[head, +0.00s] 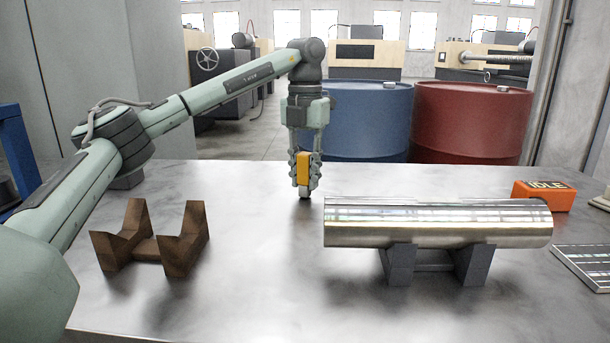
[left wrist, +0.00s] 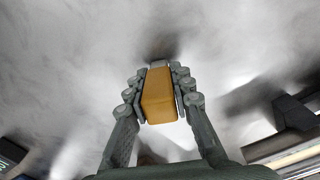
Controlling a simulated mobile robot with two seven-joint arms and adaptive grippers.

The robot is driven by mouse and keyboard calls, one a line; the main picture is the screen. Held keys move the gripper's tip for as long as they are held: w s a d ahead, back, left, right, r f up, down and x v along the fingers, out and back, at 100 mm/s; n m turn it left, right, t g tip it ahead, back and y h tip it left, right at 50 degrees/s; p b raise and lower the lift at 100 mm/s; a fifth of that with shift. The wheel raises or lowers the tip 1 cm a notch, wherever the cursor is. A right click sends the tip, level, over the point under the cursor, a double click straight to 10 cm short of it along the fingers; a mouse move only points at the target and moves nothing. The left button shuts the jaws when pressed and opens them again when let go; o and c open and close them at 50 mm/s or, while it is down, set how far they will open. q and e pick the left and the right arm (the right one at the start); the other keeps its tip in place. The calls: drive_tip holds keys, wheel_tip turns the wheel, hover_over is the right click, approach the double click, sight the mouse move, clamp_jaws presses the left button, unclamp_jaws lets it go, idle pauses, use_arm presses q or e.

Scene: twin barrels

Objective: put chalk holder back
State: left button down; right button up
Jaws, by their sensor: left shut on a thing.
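The chalk holder (head: 303,168) is a yellow-orange block, held upright near the back edge of the metal table. My left gripper (head: 304,182) points straight down and is shut on it, with a finger on each side. Its lower end is close to the tabletop; I cannot tell whether it touches. In the left wrist view the holder (left wrist: 159,98) sits between the finger pads of my left gripper (left wrist: 160,88), with a small grey tip at its far end. My right gripper is not in view.
A brown V-block stand (head: 155,248) stands empty at left on the table (head: 250,290). A shiny metal cylinder (head: 435,222) lies on grey V-blocks (head: 400,265) at right. An orange IDLE box (head: 543,198) is at back right. Blue (head: 355,120) and red (head: 465,122) barrels stand behind the table.

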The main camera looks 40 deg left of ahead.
use_arm(q)
drive_tip(key=shift+f, duration=0.1)
drive_tip(key=c, duration=1.3)
unclamp_jaws()
